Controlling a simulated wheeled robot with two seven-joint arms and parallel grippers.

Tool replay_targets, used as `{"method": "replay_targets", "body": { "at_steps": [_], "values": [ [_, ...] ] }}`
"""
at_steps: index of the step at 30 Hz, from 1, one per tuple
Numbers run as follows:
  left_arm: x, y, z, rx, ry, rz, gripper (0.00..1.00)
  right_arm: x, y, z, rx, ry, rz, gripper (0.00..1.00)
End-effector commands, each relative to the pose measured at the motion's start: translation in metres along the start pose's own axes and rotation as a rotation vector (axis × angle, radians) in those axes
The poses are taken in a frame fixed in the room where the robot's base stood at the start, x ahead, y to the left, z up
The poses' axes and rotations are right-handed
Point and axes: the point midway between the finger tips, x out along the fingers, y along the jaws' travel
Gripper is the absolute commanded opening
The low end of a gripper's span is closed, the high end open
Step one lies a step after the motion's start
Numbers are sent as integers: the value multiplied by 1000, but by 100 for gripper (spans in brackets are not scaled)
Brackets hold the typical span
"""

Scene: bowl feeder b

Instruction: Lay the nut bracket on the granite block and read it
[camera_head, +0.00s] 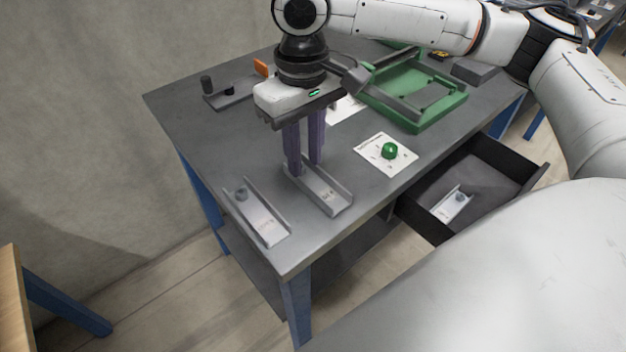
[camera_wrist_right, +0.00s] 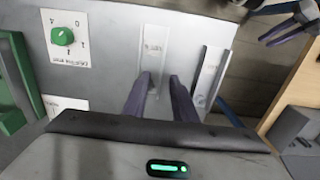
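My right gripper (camera_head: 304,168) points down with its two purple fingers apart, at the far end of a grey channel-shaped bracket (camera_head: 330,196) lying on the table. The fingers hide that end, and I see no clear grip on it. In the right wrist view, the bracket (camera_wrist_right: 153,45) runs in beyond the fingertips (camera_wrist_right: 160,82). A second bracket (camera_head: 262,218) lies to its left, with a nut-like piece (camera_head: 240,193) at its far end. A third bracket (camera_head: 453,206) lies in the open drawer. A dark grey block (camera_head: 475,71) at the back right may be the granite block.
A white card with a green knob (camera_head: 389,151) lies right of the gripper. A green tray (camera_head: 447,120) stands behind it. A dark fixture with an orange part (camera_head: 261,67) is at the back left. The open drawer (camera_head: 510,196) juts out from the table (camera_head: 200,140).

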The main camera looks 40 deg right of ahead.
Motion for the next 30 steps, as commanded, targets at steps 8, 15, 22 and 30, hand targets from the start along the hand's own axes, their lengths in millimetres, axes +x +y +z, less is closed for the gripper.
{"method": "replay_targets", "body": {
  "at_steps": [8,15,22,30],
  "values": [
    [3,1,3,2,-2,2,31,36,-3,5,-2,-1,1,25],
    [5,0,-4,5,11,2,31,54,-3,4,-1,1,0,25],
    [6,0,-9,6,19,1,31,54,-3,4,-1,1,0,17],
    [5,0,-8,5,17,0,31,53,-3,4,-1,1,0,0]
  ]
}}
